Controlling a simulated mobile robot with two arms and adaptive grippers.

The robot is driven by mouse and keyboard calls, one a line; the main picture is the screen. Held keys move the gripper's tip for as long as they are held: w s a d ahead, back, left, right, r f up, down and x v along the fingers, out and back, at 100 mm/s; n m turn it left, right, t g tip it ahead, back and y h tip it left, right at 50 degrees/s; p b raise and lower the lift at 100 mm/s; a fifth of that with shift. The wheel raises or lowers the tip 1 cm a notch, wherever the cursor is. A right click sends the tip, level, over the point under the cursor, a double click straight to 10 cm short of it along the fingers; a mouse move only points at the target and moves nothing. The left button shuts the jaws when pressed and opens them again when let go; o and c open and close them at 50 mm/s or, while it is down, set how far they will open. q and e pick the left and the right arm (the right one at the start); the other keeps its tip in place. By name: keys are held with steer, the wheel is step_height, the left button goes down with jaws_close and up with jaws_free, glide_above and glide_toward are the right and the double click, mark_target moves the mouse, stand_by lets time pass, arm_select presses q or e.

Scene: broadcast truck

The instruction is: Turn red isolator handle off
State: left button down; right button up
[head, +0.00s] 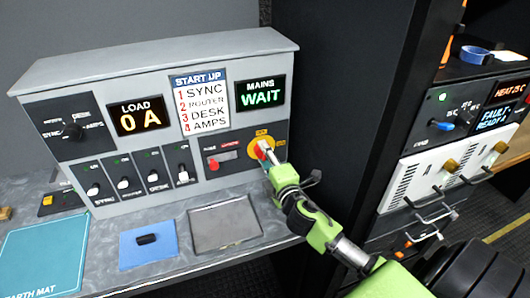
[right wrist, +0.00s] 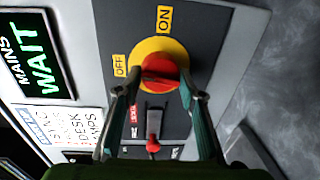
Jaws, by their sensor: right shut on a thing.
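The red isolator handle (head: 261,149) sits on a round yellow plate at the lower right of the grey console's front. In the right wrist view, the red handle (right wrist: 162,70) lies on the yellow disc (right wrist: 143,52), with an ON label (right wrist: 164,19) and an OFF label (right wrist: 120,65) beside it. Which label the handle points to is hard to tell. My right gripper (head: 267,157) is shut on the handle, one finger on each side of it in the wrist view (right wrist: 161,90). My left gripper is in neither view.
A smaller red lever (head: 213,164) sits just left of the handle. Several toggle switches (head: 123,183) line the console's lower left. The MAINS display (head: 261,93) reads WAIT and LOAD (head: 139,115) reads 0 A. A grey tray (head: 224,226) and blue mat (head: 166,250) lie in front.

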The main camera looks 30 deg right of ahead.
steer(key=shift+r+n+p, duration=0.1)
steer(key=shift+n+p, duration=0.2)
steer(key=shift+n, duration=0.6)
steer(key=o, duration=1.1)
steer(key=v, duration=1.2)
steer(key=shift+a, duration=0.1)
